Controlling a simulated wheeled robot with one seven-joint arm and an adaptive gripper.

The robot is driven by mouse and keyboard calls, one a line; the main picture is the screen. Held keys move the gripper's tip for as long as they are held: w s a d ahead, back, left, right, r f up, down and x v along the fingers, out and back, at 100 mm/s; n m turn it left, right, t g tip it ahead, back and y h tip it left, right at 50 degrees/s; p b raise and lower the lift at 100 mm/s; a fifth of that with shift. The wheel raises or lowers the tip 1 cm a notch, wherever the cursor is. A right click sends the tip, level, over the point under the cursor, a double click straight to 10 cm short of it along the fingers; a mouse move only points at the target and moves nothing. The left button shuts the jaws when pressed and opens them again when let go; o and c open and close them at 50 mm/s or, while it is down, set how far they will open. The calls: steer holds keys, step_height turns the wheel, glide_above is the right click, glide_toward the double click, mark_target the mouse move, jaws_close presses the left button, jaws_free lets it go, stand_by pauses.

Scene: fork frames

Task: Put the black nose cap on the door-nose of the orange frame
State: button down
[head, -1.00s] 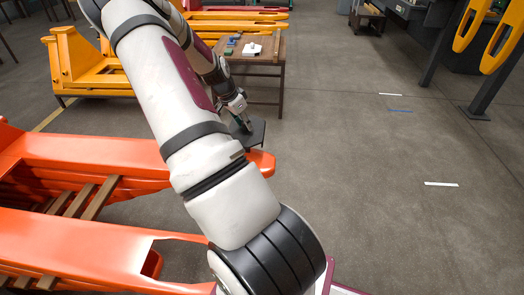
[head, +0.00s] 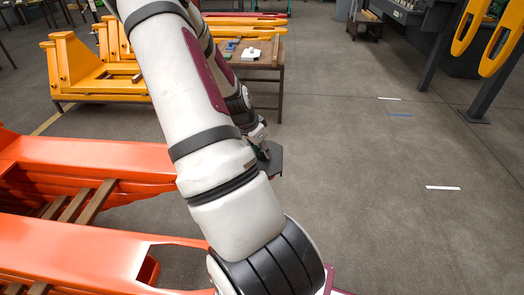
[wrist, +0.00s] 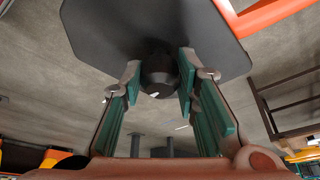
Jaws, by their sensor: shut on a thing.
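The black nose cap (head: 271,160) is a dark flat plate with cut corners and a round knob. My gripper (head: 262,140) is shut on the knob; the wrist view shows the knob between the teal-padded fingers (wrist: 158,76), with the wide plate (wrist: 210,30) beyond them. The orange frame (head: 80,158) lies at the left, its two long arms pointing right. The end of its far arm is hidden behind my arm in the head view. An orange edge (wrist: 262,14) shows at the upper right of the wrist view, close to the plate. I cannot tell whether they touch.
A small table (head: 268,58) with a white block and small parts stands behind my gripper. Yellow frames (head: 90,72) stand at the back left. Yellow forks on a dark stand (head: 480,85) are at the right. The floor (head: 370,180) right of the cap is clear.

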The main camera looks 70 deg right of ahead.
steer(key=shift+f+b, duration=0.4)
steer(key=shift+f, duration=0.05)
steer(key=shift+f, duration=0.15)
steer(key=c, duration=1.2)
jaws_free()
steer(key=shift+c, duration=0.2)
steer(key=shift+r+p, duration=0.55)
steer(key=shift+r, duration=0.25)
steer(key=p+v, duration=0.3)
steer(key=v, duration=0.8)
steer(key=shift+a+r+p, duration=0.25)
steer(key=shift+r+p, duration=0.1)
steer(key=shift+p, duration=0.05)
